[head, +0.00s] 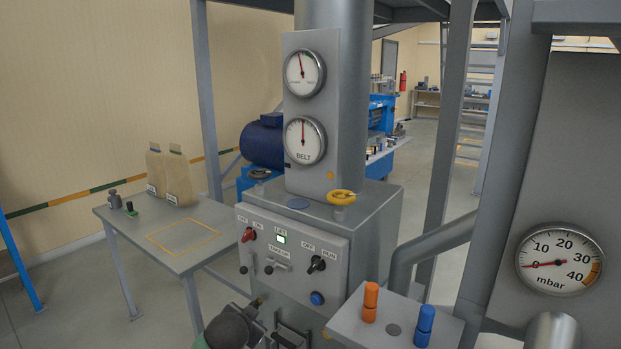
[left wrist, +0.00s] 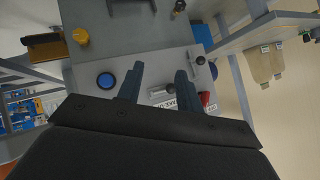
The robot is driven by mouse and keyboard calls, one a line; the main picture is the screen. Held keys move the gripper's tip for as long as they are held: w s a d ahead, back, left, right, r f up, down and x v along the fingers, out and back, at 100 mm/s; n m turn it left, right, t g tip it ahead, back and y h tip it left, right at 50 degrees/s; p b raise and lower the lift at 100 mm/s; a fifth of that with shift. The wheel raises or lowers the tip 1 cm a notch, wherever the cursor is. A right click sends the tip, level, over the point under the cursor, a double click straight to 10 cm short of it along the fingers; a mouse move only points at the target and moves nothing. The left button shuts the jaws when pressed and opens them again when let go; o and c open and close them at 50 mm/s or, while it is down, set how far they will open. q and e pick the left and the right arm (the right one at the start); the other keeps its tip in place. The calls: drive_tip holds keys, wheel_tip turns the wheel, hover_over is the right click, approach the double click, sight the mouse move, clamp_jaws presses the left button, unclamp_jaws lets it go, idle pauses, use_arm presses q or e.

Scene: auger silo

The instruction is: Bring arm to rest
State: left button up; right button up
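My left gripper (head: 276,325) is at the bottom of the head view, low in front of the grey control box (head: 293,240). In the left wrist view its two dark fingers (left wrist: 160,88) stand apart with nothing held between them. Beyond the fingers, that view shows the panel with a blue button (left wrist: 106,80) and a red knob (left wrist: 204,98). My right gripper is in neither view.
A grey table (head: 215,250) with two sacks (head: 177,178) stands at the left. Orange (head: 370,302) and blue (head: 424,325) pegs stand on a shelf at the lower right. A pressure gauge (head: 560,260) and steel posts are at the right.

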use_arm(q)
drive_tip(key=s+f+n+g, duration=0.1)
drive_tip(key=s+f+g, duration=0.2)
drive_tip(key=s+f, duration=0.7)
drive_tip(key=s+f+n+g, duration=0.2)
drive_tip(key=s+f, duration=0.8)
drive_tip(key=s, duration=0.7)
drive_tip(key=s+f+n+g, duration=0.2)
drive_tip(key=s+f+g, duration=0.2)
drive_tip(key=s+f, duration=0.6)
drive_tip(key=s, duration=0.4)
drive_tip(key=shift+s+f, duration=0.3)
